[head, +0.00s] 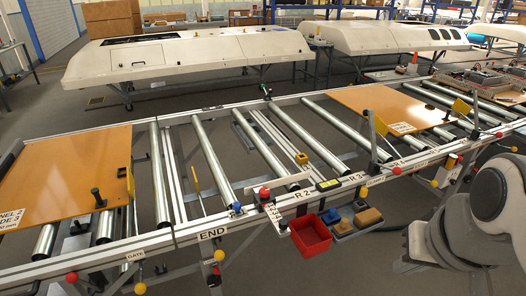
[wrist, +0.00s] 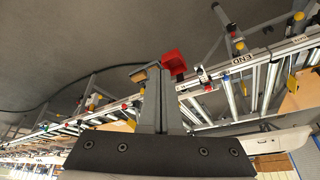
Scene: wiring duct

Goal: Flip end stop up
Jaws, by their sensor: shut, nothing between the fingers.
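The conveyor's front rail carries a white END label (head: 213,233), also seen upside down in the wrist view (wrist: 238,46). Below that label is a yellow knob (head: 219,255), with a red ball (head: 217,270) under it. I cannot tell for sure which part is the end stop; no raised plate shows at the label. My gripper (wrist: 160,72) is shut and empty in the wrist view, its fingertips seen in front of a red bin (wrist: 174,62). It is apart from the END label. The head view does not show the gripper.
Orange panels (head: 65,170) (head: 385,108) lie on the rollers left and right. Grey floor is open in front.

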